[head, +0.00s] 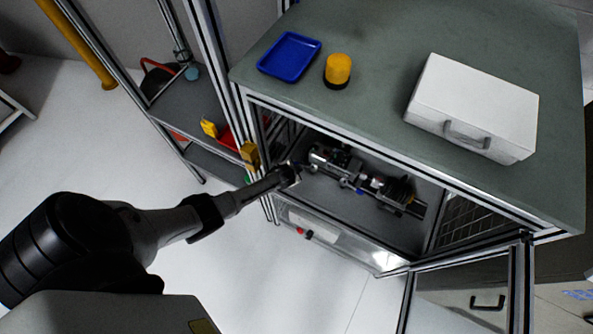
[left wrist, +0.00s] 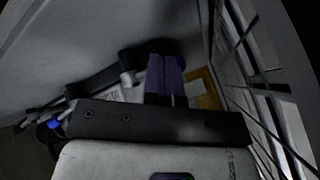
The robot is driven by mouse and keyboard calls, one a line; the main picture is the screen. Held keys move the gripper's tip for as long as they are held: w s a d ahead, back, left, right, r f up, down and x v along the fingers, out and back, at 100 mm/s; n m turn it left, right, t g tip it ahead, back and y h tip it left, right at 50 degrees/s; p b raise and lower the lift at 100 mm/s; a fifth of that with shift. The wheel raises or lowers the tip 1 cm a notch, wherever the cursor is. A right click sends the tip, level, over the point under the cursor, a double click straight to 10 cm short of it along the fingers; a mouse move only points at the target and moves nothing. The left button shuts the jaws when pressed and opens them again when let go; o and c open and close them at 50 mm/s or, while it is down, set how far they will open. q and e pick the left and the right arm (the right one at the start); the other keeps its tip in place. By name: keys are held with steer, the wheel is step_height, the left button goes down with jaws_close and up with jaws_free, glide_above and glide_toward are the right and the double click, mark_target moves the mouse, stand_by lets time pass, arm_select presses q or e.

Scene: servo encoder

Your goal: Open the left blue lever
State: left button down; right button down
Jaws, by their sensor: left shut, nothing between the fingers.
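The servo encoder assembly (head: 384,187), a row of grey and black metal parts, lies on the shelf inside the cabinet. A small blue part (head: 360,191) shows near its middle; I cannot tell for sure that it is a lever. The left blue lever is not clearly seen and may be hidden by my gripper. My left gripper (head: 290,175) is at the assembly's left end, inside the cabinet's front opening. In the left wrist view its two purplish fingers (left wrist: 166,78) are together and empty. A blue part (left wrist: 54,124) shows at that view's left. My right gripper is not in view.
The cabinet top (head: 375,105) carries a blue tray (head: 290,56), a yellow-and-black cylinder (head: 338,70) and a white case (head: 474,100). Metal frame posts stand close left of my gripper. An open door (head: 465,297) is at lower right. A shelf cart (head: 187,107) stands at left.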

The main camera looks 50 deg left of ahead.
arm_select(q)
steer(key=shift+w+a, duration=0.25)
steer(key=shift+a, duration=0.15)
steer(key=shift+r, duration=0.15)
stand_by(0.4)
steer(key=shift+s+r, duration=0.15)
steer(key=shift+r, duration=0.1)
steer(key=p+v, duration=0.5)
steer(key=v, duration=0.8)
